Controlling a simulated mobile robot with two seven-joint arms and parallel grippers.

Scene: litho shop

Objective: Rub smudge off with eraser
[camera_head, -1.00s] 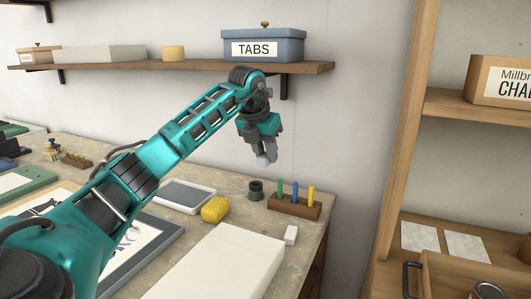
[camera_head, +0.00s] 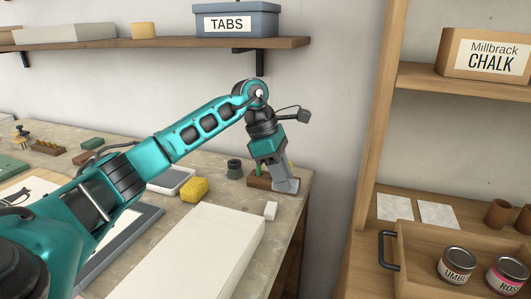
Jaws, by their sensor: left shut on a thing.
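My left gripper (camera_head: 285,185) is at the wooden holder (camera_head: 258,182) near the right end of the bench, its fingers pointing down. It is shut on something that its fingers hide. A green stick (camera_head: 258,171) shows in the holder to the left of the fingers; the rest of the holder is mostly covered. A small white block (camera_head: 270,210), which looks like the eraser, lies on the bench just in front of the holder, apart from the gripper. No smudge can be made out. My right gripper is not in view.
A large pale slab (camera_head: 195,250) lies in front of the white block. A yellow sponge (camera_head: 194,190), a dark small pot (camera_head: 234,169) and a white tray (camera_head: 183,183) are to the left. A shelf with a TABS box (camera_head: 237,20) is above.

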